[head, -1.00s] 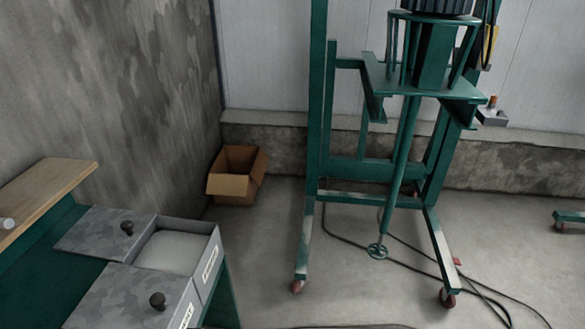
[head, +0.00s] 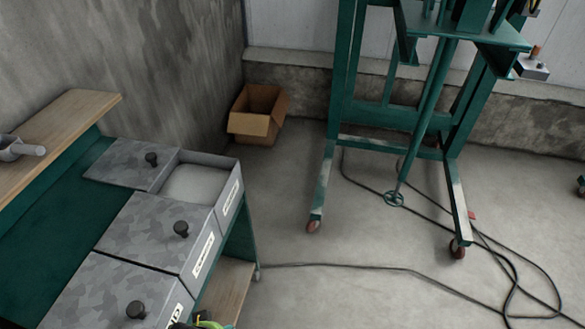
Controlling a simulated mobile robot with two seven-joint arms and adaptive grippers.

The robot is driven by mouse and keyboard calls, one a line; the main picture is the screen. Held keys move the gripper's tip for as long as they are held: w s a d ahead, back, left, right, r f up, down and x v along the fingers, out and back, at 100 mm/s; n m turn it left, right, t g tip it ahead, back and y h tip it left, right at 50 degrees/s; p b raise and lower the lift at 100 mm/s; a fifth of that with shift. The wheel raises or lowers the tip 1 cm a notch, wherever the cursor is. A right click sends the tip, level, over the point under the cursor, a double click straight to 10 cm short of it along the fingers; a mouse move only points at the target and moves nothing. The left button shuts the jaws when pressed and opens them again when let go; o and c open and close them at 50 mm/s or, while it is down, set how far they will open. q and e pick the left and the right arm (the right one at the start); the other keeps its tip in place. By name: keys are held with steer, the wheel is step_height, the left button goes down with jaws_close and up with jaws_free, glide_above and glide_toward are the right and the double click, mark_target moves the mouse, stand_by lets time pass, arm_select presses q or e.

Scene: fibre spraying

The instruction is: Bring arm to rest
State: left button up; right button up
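Neither of my arms shows clearly in the head view. A small dark and yellow-green piece (head: 205,321) pokes in at the bottom edge, beside the front bin; I cannot tell what it is. No gripper fingers are visible, so I cannot see whether either gripper is open or shut. A green workbench (head: 50,215) with several grey bins (head: 150,230) stands at the left. The bins have lids with black knobs. The far bin (head: 197,185) is partly uncovered and shows pale material inside.
A wooden shelf (head: 60,125) at the left carries a grey metal scoop-like object (head: 18,148). A cardboard box (head: 257,114) stands open by the wall. A green wheeled stand (head: 345,110) is at the right, with a dark cable (head: 350,266) on the floor.

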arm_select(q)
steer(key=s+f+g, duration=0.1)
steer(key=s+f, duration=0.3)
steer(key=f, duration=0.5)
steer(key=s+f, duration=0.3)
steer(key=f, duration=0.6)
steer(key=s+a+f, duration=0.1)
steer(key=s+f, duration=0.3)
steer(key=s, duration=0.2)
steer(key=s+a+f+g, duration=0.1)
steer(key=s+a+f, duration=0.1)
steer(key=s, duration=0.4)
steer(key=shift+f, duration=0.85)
